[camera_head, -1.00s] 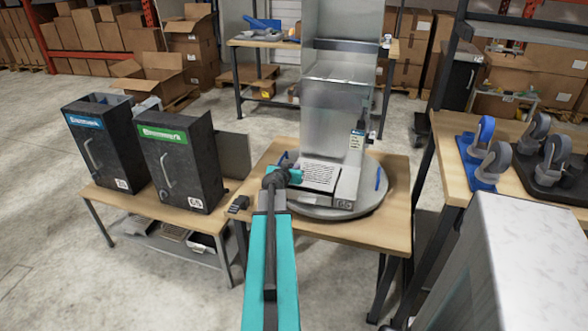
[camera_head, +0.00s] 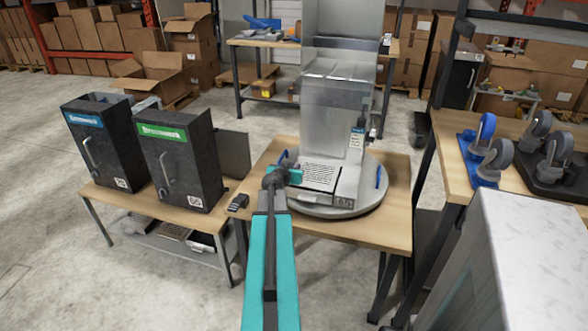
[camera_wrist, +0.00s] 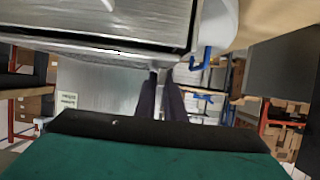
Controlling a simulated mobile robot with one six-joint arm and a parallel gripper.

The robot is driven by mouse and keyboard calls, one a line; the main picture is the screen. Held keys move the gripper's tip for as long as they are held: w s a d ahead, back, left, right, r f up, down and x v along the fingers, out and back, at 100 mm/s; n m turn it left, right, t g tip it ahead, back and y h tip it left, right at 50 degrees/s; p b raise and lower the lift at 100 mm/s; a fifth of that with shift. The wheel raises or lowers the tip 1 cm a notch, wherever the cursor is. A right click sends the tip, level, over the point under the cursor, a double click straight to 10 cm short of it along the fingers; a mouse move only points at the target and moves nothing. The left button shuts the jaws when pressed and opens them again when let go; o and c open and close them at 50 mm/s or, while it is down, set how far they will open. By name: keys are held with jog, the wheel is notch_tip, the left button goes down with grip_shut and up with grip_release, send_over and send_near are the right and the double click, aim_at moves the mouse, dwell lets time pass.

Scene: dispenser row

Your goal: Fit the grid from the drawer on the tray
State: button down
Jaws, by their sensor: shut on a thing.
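A pale slotted grid (camera_head: 321,176) lies at the base of the tall clear-walled dispenser (camera_head: 338,105), over its grey tray (camera_head: 347,190). It looks flat; whether it is fully seated cannot be told. My gripper (camera_head: 284,177) is at the grid's left edge, its jaws shut on it. In the wrist view my two dark fingers (camera_wrist: 160,88) are close together and reach up to the edge of a silver metal body (camera_wrist: 90,22). The gripped edge itself is mostly hidden. No open drawer can be made out.
The dispenser stands on a round grey turntable (camera_head: 312,209) on a wooden table (camera_head: 378,231). Two black dispensers (camera_head: 180,160) stand on the left table, with flat slotted pieces (camera_head: 172,232) on its lower shelf. Caster wheels (camera_head: 490,160) sit on the right table.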

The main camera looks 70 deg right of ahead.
jog(key=shift+f+b, duration=0.35)
jog(key=shift+b, duration=0.05)
jog(key=c, duration=1.8)
grip_release()
jog(key=shift+o, duration=0.2)
jog(key=shift+a, duration=0.1)
